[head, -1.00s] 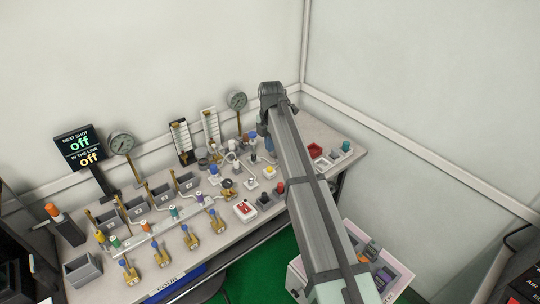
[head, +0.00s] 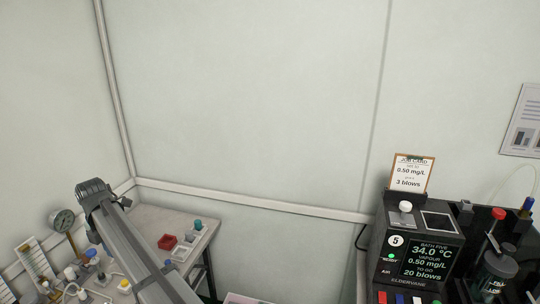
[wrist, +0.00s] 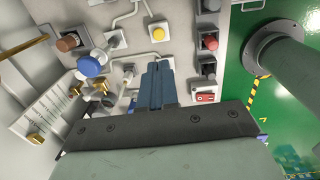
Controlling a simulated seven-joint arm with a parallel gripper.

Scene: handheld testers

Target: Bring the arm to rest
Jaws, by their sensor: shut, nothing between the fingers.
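My gripper (wrist: 160,80) shows in the wrist view as two blue-grey fingers pressed together, with nothing between them. It is over the bench's pipework and buttons. A blue knob (wrist: 90,65) is to the left of the fingers in the wrist view. A yellow button (wrist: 157,34) is beyond them. A red button (wrist: 211,42) and a red rocker switch (wrist: 206,98) are to their right.
A black bath unit (head: 425,250) reading 34.0 °C stands at the right, with a job card (head: 410,173) above it. A gauge (head: 62,220) stands left of my arm. Green floor (wrist: 290,60) shows beyond the bench edge.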

